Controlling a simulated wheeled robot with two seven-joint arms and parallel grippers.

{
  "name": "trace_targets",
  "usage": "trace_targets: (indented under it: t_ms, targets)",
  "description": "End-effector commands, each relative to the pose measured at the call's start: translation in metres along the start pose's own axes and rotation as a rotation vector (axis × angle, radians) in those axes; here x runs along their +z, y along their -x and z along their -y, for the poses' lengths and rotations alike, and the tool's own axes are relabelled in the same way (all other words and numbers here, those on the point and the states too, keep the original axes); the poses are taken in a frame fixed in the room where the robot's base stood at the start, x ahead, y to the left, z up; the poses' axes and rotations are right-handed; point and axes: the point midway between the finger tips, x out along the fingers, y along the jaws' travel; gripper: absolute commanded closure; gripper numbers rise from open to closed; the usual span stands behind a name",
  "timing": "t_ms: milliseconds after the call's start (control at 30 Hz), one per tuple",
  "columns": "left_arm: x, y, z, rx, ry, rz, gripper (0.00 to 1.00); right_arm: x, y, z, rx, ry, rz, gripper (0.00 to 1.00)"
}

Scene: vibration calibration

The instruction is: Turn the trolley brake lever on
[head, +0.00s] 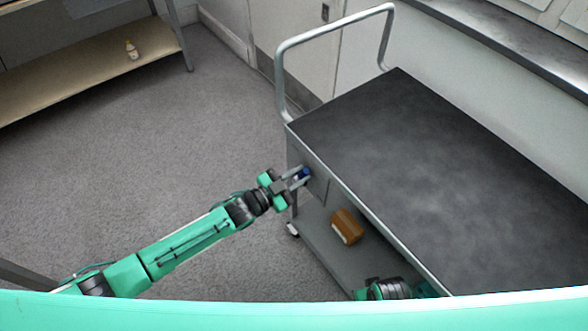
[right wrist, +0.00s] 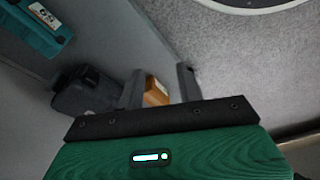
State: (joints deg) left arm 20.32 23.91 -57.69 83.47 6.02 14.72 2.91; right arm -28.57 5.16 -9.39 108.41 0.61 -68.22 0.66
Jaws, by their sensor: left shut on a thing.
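The trolley (head: 440,160) has a dark top, a grey lower shelf and a bent tube handle at its far end. A small blue brake lever (head: 304,173) sticks out from the grey plate on the trolley's left side, near the handle end. My left gripper (head: 299,179) is at that plate with its fingers closed around the blue lever, partly covering it. My right gripper (right wrist: 160,86) shows in the right wrist view with its two dark fingers apart. In the head view its fingers are hidden below the trolley top.
An orange-brown box (head: 346,226) lies on the lower shelf; it also shows beyond my right fingers (right wrist: 156,91). A dark case (right wrist: 88,91) and a teal box (right wrist: 38,28) are in the right wrist view. The left floor is clear.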

Motion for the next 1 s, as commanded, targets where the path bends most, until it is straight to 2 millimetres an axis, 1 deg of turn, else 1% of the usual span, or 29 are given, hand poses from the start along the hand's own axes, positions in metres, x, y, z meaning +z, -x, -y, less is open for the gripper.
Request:
trace_targets:
  t_ms: [33,233,367,600,833,1000]
  targets:
    - [0.000,0.000,-0.005,-0.001,-0.042,0.000,1.00,-0.001,-0.001,0.000,0.000,0.000,-0.001,0.64]
    - [0.004,0.000,-0.023,0.000,-0.233,0.000,1.00,-0.002,0.000,0.001,-0.002,-0.001,-0.003,0.64]
    - [0.007,0.000,-0.033,0.000,-0.349,0.000,1.00,-0.007,0.009,0.002,-0.003,0.000,-0.020,0.64]
    - [0.014,0.000,-0.047,0.000,-0.530,0.000,1.00,-0.005,0.022,0.003,-0.005,-0.002,-0.023,0.64]
    - [0.019,0.000,-0.055,0.000,-0.638,0.000,1.00,-0.014,0.038,0.002,-0.003,-0.002,-0.048,0.64]
    - [0.021,0.000,-0.057,0.001,-0.680,0.000,1.00,-0.016,0.045,0.001,-0.001,0.000,-0.054,0.64]
